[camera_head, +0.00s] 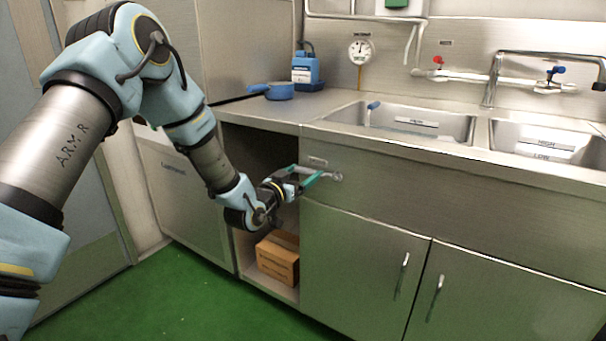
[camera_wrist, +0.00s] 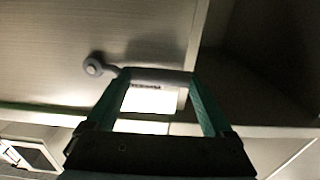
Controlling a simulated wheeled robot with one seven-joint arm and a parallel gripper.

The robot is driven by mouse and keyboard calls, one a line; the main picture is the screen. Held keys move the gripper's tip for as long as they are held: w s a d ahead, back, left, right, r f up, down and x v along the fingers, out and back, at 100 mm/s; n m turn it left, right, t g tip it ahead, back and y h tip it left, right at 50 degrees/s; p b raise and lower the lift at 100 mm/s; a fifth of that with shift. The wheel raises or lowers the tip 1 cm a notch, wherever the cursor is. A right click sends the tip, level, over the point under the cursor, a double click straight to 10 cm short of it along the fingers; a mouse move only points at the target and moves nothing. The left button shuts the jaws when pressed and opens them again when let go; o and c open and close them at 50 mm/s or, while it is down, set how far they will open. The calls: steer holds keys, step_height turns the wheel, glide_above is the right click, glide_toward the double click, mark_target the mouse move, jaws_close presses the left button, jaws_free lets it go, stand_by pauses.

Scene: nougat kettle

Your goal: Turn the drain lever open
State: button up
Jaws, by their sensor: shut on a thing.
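My gripper (camera_head: 308,174) has green fingers and reaches the lever from the left. In the wrist view my gripper (camera_wrist: 160,77) is shut on the lever bar, with a finger at each end of the gripped stretch. The fingers partly hide the bar in the head view.
An open cabinet bay below holds a cardboard box (camera_head: 278,257). Closed doors with handles (camera_head: 403,272) are to the right. The green floor (camera_head: 180,295) in front is clear.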

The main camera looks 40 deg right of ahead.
jaws_close()
steer(key=shift+s+r+m+b, duration=0.2)
steer(key=shift+r+m+b, duration=0.8)
steer(key=shift+m+b, duration=0.4)
steer(key=shift+s+d+r+m+b, duration=0.1)
steer(key=shift+s+r+m+b, duration=0.1)
steer(key=shift+r+m+b, duration=0.5)
steer(key=shift+s+d+r+m+b, duration=0.1)
steer(key=shift+s+r+m+b, duration=0.2)
steer(key=shift+m, duration=0.6)
steer(key=shift+r, duration=0.15)
steer(key=o, duration=1.3)
jaws_free()
